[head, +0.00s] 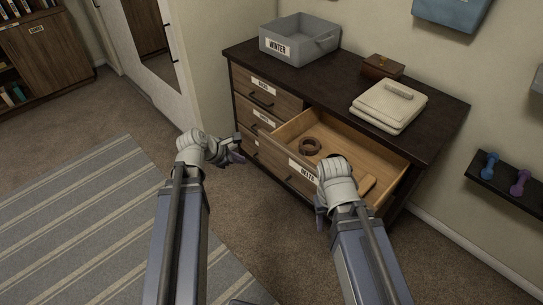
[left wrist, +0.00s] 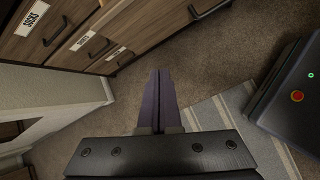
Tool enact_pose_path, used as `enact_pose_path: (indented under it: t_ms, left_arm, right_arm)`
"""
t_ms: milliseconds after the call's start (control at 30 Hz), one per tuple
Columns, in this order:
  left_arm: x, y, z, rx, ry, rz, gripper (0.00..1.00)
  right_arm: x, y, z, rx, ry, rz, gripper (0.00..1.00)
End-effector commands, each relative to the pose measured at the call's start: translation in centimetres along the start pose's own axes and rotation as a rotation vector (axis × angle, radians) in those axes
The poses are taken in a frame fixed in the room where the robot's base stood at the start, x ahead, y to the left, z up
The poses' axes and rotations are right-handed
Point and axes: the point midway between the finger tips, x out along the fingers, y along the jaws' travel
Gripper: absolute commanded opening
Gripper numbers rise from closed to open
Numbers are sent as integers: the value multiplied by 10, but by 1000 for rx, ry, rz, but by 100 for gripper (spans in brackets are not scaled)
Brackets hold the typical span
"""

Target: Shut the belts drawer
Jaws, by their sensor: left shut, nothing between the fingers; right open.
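The belts drawer (head: 302,170) is pulled out from the right side of the dark-topped dresser (head: 400,143). A coiled brown belt (head: 310,146) and a tan item (head: 367,187), partly hidden by my right wrist, lie inside. My right gripper (head: 320,207) is at the drawer's front, right of its label; the wrist hides most of the fingers and any contact. My left gripper (head: 238,156) is shut and empty in front of the left drawers, apart from the belts drawer. Its closed purple fingers fill the middle of the left wrist view (left wrist: 159,100).
The left column of drawers (head: 262,92) is shut. A grey "WINTER" bin (head: 298,42), a brown box (head: 382,66) and folded cloth (head: 388,106) sit on top. A shelf with dumbbells (head: 505,183) is at right. A striped rug (head: 80,220) lies at left.

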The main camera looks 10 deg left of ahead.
Motion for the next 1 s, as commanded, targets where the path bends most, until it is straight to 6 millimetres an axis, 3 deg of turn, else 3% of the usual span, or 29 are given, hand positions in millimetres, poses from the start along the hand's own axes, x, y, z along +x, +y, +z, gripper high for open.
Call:
enact_pose_path:
  t_ms: [100, 233, 567, 1000]
  left_arm:
    - [-2, -6, 12, -234, -59, 5, 0]
    - [-4, -9, 21, -398, -100, 1, 0]
    - [0, -9, 24, -477, -118, -2, 0]
    - [80, -8, 30, -472, -116, -4, 0]
  right_arm:
    - [2, 0, 0, 0, 0, 0, 45]
    - [2, 0, 0, 0, 0, 0, 45]
    - [6, -1, 0, 0, 0, 0, 45]
    - [64, -6, -4, 0, 0, 0, 45]
